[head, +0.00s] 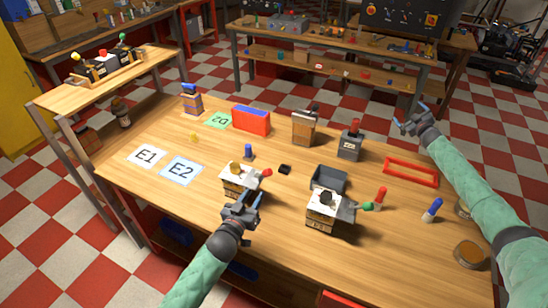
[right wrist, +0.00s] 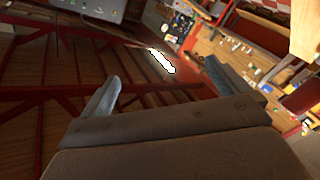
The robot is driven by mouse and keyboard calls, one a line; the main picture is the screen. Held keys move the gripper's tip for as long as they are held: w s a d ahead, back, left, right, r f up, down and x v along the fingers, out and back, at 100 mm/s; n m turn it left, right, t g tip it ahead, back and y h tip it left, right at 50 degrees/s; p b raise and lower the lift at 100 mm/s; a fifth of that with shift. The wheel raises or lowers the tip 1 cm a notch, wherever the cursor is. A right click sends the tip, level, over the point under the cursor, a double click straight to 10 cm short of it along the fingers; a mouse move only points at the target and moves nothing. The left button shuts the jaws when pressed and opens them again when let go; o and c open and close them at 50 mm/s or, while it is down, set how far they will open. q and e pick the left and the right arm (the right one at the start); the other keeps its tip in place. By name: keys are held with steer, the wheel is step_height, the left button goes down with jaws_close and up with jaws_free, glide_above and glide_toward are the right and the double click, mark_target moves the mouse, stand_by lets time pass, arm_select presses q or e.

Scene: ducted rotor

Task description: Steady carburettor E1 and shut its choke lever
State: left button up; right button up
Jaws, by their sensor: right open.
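Two pale block-shaped carburettors stand on the wooden bench. One carburettor with a red-knobbed lever (head: 238,182) is left of centre; the other, with a green-knobbed lever (head: 322,211), is further right and nearer. Any names on their bodies are too small to read. The red knob (head: 267,172) sticks out to the right, the green knob (head: 368,206) likewise. My left gripper (head: 243,203) is just in front of the red-knobbed carburettor and looks open; contact cannot be told. My right gripper (head: 411,116) is open and empty beyond the bench's right side; its fingers also show in the right wrist view (right wrist: 160,88).
White card E1 (head: 146,156) and blue card E2 (head: 181,171) lie at the left. A grey tray (head: 328,180) stands between and behind the carburettors. A red frame (head: 411,172), a red-blue box (head: 251,120) and small tools stand around. The bench's front left is clear.

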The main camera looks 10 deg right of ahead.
steer(key=w+a+r+n+y, duration=0.2)
steer(key=a+n+y, duration=0.15)
steer(key=a, duration=0.45)
steer(key=w+a+r+n+g+y, duration=0.1)
steer(key=w+a+r+n+y, duration=0.2)
steer(key=a, duration=0.5)
steer(key=w+a+r+n+y, duration=0.1)
steer(key=a+r+n+y, duration=0.15)
steer(key=a+n, duration=0.35)
steer(key=n+g+h, duration=0.8)
steer(key=n+g, duration=0.9)
steer(key=n, duration=1.1)
glide_above(237, 174)
steer(key=w, duration=0.2)
steer(key=f, duration=1.1)
steer(key=shift+d, duration=0.2)
steer(key=shift+s+a+f, duration=0.1)
steer(key=shift+a+f, duration=0.15)
steer(key=shift+f, duration=3.85)
